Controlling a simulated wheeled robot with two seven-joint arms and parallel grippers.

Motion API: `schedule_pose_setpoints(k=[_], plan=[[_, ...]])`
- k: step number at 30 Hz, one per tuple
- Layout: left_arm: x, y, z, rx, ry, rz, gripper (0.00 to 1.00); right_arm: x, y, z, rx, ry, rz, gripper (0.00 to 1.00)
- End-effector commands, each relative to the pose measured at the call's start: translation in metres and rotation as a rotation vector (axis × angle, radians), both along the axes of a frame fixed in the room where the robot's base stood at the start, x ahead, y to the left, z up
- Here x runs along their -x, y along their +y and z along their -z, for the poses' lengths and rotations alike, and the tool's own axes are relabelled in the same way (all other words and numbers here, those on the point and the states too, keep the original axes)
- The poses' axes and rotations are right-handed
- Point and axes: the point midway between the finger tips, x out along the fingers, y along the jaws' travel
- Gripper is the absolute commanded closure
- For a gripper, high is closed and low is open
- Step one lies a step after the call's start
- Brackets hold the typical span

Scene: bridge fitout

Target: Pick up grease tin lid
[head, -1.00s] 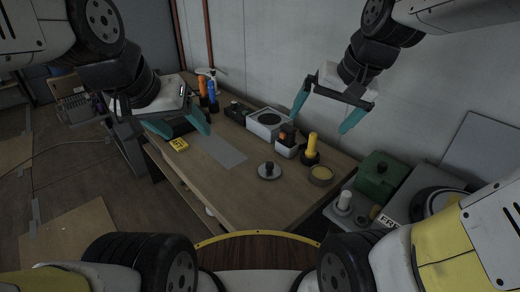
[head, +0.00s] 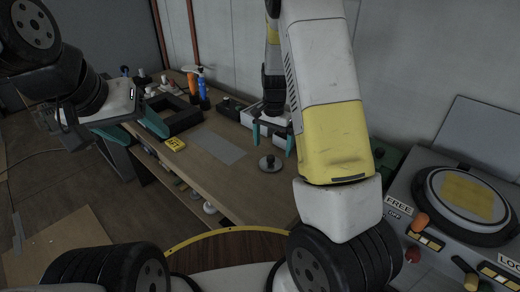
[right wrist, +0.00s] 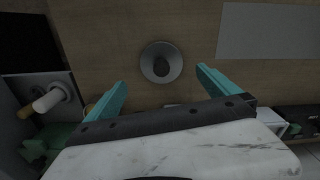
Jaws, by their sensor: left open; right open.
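The grease tin lid appears to be the round grey disc (head: 270,164) with a dark knob, lying flat on the wooden bench near its front edge. It also shows in the right wrist view (right wrist: 161,62), knob facing the camera. My right gripper (head: 273,143) is open and empty, above and just behind the lid. In the right wrist view its two teal fingers (right wrist: 160,80) stand apart on either side, with the lid centred just beyond the tips. My left gripper (head: 143,133) is open and empty at the bench's left end. The tin is hidden by my right arm in the head view.
A black tray (head: 182,120) and blue bottle (head: 203,92) stand farther back. A console with a round yellow-topped disc (head: 467,194) is at right. Bench around the lid is clear.

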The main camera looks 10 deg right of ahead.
Motion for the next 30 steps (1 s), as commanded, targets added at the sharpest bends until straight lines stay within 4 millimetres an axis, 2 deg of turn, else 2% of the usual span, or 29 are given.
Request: schedule_pose_setpoints(k=[12,16,22,23,30], plan=[[0.000,0.000,0.000,0.000,0.000,0.000,0.36,0.000,0.005,0.056,-0.001,0.003,0.000,0.00],[0.000,0.000,0.000,0.000,0.000,0.000,0.36,0.000,0.004,0.064,-0.001,0.000,-0.001,0.00],[0.000,0.000,0.000,0.000,0.000,0.000,0.36,0.000,0.005,0.064,-0.001,0.000,-0.001,0.00],[0.000,0.000,0.000,0.000,0.000,0.000,0.36,0.000,0.005,0.064,-0.001,0.000,-0.001,0.04],[0.000,0.000,0.000,0.000,0.000,0.000,0.36,0.000,0.005,0.064,-0.001,0.000,-0.001,0.51]])
